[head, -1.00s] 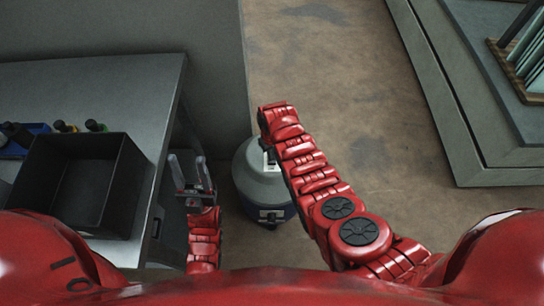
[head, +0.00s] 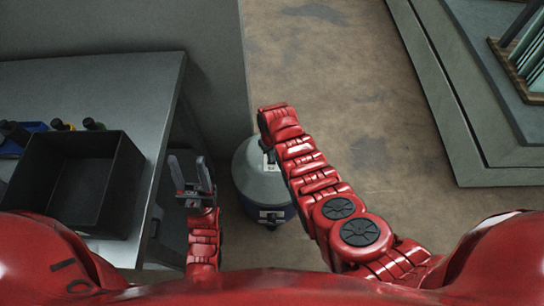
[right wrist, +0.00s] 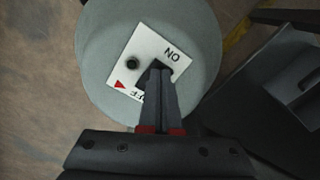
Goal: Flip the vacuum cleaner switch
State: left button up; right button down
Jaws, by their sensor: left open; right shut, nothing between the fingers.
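The vacuum cleaner (head: 262,185) is a round grey-topped canister with a dark lower body, standing on the floor between my arms. In the right wrist view its grey top (right wrist: 95,50) carries a white switch plate (right wrist: 168,45) marked ON and OFF, with a red triangle and a round black knob (right wrist: 132,62). My right gripper (right wrist: 157,72) is shut and empty. Its fingertips are over the plate's middle and hide part of the dark switch and the OFF lettering; contact cannot be told. My left gripper (head: 190,170) is open and empty, left of the vacuum.
A metal table (head: 130,75) with a black open bin (head: 112,190) and a blue tray of bottles (head: 38,127) stands at the left. A grey platform (head: 480,130) is at the right. Bare floor (head: 330,60) lies between.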

jog(key=shift+f, duration=0.35)
jog(key=shift+r, duration=0.1)
notch_tip(320, 180, up, 5)
jog(key=p, duration=0.3)
jog(key=shift+f+p, duration=0.2)
jog(key=shift+p, duration=0.1)
jog(key=shift+r+p, duration=0.85)
jog(key=shift+r, duration=0.35)
